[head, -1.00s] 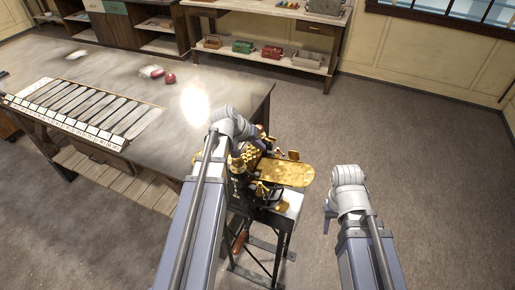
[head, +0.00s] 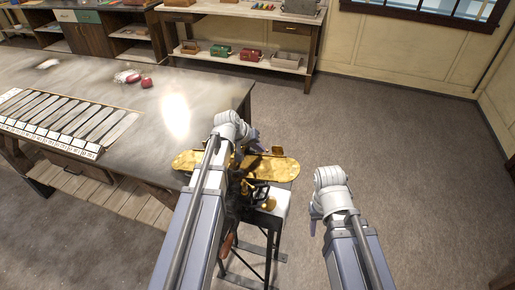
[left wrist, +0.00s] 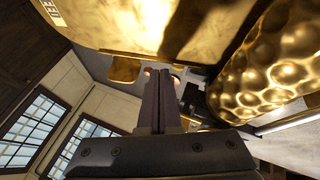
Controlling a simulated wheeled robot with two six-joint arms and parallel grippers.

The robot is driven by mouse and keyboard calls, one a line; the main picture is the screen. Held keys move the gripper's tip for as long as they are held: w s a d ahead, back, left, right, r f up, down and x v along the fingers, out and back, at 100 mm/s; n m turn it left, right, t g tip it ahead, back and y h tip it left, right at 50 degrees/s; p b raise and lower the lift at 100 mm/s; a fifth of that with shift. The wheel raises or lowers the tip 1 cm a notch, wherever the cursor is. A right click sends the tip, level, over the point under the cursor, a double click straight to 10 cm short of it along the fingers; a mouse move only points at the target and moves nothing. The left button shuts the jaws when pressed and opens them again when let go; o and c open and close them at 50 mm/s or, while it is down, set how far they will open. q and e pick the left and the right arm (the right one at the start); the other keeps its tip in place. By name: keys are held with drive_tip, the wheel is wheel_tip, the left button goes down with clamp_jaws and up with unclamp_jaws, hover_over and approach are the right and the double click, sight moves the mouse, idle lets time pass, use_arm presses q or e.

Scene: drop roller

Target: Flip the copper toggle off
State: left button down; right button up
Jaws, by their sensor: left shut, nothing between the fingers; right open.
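A gold-coloured machine (head: 280,168) with a long rounded plate stands on a dark-legged stand, partly hidden by my left arm. My left gripper (head: 252,137) is at the machine's far side, mostly hidden behind its wrist. In the left wrist view its dark fingers (left wrist: 160,80) are shut and empty, between a smooth gold surface (left wrist: 130,20) above and a dimpled gold body (left wrist: 265,65) at right. Small copper-coloured bits (left wrist: 176,78) show by the fingertips; I cannot tell whether they are the toggle or whether they touch. My right gripper (head: 314,213) is open and empty, right of the stand.
A large grey worktable (head: 190,90) stands left of the machine, with a white-and-grey slatted panel (head: 60,125) and red items (head: 146,83) on it. A shelf bench (head: 250,60) stands at the back wall. The floor at right is clear.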

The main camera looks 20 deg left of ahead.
use_arm(q)
drive_tip(key=shift+d+n+y, duration=0.2)
drive_tip(key=shift+n+y, duration=0.1)
drive_tip(key=shift+n, duration=0.4)
drive_tip(key=shift+w+d+n+t+y, duration=0.1)
drive_tip(key=shift+d+n+t+y, duration=0.35)
drive_tip(key=shift+n, duration=0.45)
drive_tip(key=shift+w+d+n+y, duration=0.2)
drive_tip(key=shift+n+y, duration=0.35)
drive_tip(key=shift+n, duration=0.25)
drive_tip(key=shift+w+d, duration=0.1)
drive_tip(key=shift+d, duration=0.1)
drive_tip(key=shift+a, duration=0.2)
drive_tip(key=shift+a, duration=0.6)
drive_tip(key=shift+s+a, duration=0.1)
drive_tip(key=shift+s, duration=0.1)
